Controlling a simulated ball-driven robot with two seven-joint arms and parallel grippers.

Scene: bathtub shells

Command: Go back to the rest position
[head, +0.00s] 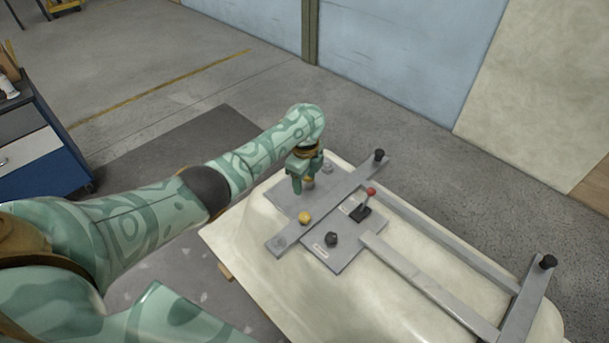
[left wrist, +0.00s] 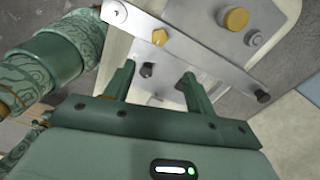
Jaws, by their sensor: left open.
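A yellow knob (head: 305,217) and a black knob (head: 331,239) sit on the fixture close by. A lever with a red ball (head: 370,191) stands to the right of the gripper. Whether the fingertips touch the plate cannot be told. My right gripper is not in view.
Black knobs top the bar ends (head: 379,155) and (head: 547,262) of the fixture. A blue cabinet (head: 30,135) stands at the left. Blue-grey wall panels (head: 405,50) and a pale board (head: 535,85) stand behind.

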